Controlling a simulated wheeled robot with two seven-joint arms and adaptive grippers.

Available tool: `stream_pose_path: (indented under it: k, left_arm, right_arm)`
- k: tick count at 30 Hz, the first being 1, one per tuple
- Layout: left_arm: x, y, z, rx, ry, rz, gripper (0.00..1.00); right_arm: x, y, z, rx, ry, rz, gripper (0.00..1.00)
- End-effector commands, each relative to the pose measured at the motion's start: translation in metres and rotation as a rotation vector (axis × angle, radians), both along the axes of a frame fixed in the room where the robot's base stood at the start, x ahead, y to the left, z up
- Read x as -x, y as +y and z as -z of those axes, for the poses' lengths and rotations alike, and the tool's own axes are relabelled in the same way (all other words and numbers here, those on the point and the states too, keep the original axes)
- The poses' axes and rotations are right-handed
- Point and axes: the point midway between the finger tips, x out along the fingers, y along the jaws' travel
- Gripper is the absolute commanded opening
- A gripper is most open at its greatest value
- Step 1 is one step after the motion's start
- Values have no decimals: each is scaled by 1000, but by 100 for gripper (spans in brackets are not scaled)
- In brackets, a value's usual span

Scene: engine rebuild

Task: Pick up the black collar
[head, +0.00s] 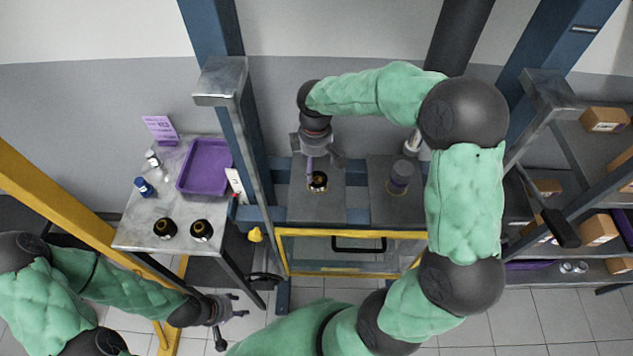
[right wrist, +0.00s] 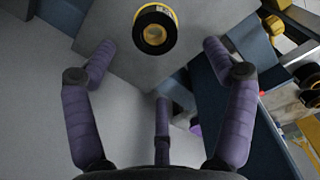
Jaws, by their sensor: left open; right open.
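A black collar (head: 317,182) with a gold-yellow inner ring sits on a grey plate (head: 318,209) of the blue frame. In the right wrist view the collar (right wrist: 155,30) shows near the top, beyond the spread fingers. My right gripper (head: 321,160) is open and empty, close to the collar; its purple fingers (right wrist: 156,55) show apart and not around it. Two similar black collars, one at the left (head: 165,229) and one at the right (head: 202,230), stand on the side table. My left gripper (head: 238,308) is open and empty, low in front of that table.
The side table (head: 140,236) also holds a purple tray (head: 203,166), a blue-capped bottle (head: 144,187) and a purple sign (head: 160,129). A purple-grey cylinder (head: 399,178) stands on the plate to the right. Blue posts flank the frame. Shelves with cardboard boxes (head: 598,230) are at right.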

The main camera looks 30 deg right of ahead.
Motion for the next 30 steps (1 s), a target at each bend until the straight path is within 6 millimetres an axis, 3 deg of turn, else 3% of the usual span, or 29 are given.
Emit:
stream_pose_path:
  k: [3, 14, 22, 30]
  left_arm:
    - [0, 0, 3, 0, 0, 0, 48]
    - [0, 0, 7, 0, 0, 0, 48]
    - [0, 0, 14, 0, 0, 0, 48]
    - [0, 0, 14, 0, 0, 0, 48]
  right_arm:
    - [1, 0, 19, -1, 4, 0, 84]
    - [1, -2, 42, -1, 2, 0, 84]
    - [2, -7, 78, -1, 4, -1, 84]
    - [1, -7, 83, -1, -1, 0, 84]
